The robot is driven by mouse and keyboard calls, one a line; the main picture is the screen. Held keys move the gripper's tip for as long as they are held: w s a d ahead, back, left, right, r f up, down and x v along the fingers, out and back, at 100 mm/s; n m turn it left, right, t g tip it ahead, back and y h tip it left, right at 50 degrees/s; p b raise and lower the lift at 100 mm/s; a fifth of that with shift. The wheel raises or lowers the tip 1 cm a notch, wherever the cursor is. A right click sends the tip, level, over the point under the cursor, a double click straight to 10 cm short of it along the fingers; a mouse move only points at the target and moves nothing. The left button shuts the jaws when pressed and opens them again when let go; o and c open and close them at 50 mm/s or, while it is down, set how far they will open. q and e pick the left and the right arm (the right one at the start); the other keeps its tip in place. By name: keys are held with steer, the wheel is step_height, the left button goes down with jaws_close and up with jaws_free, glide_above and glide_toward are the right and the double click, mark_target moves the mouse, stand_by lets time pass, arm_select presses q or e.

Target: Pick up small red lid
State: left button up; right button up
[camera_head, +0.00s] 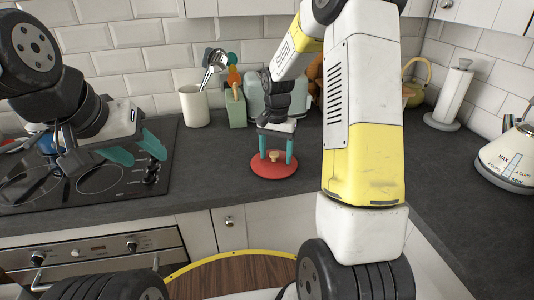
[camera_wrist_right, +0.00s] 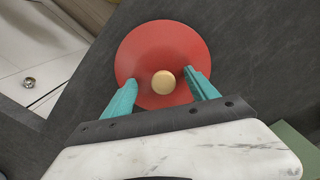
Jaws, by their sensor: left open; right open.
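The small red lid (camera_head: 273,170) is a round red disc with a pale wooden knob, lying flat on the slate worktop in the head view. It also shows in the right wrist view (camera_wrist_right: 160,45), with its knob between the fingers. My right gripper (camera_head: 276,158) is open above the lid. Its teal fingers point down on either side of the knob, with a gap showing on each side. I cannot tell whether the fingertips touch the lid. My left gripper (camera_head: 138,153) is open and empty over the hob at the left.
Behind the lid stand a white utensil crock (camera_head: 195,106), a green box (camera_head: 236,110) and a pale toaster (camera_head: 265,97). A paper towel roll (camera_head: 452,97) and a kettle (camera_head: 510,158) are at the right. A black hob (camera_head: 60,185) is at the left. Worktop around the lid is clear.

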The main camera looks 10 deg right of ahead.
steer(key=shift+s+f, duration=0.15)
steer(key=shift+f, duration=0.05)
jaws_close()
steer(key=shift+s+f, duration=0.1)
steer(key=shift+d, duration=0.1)
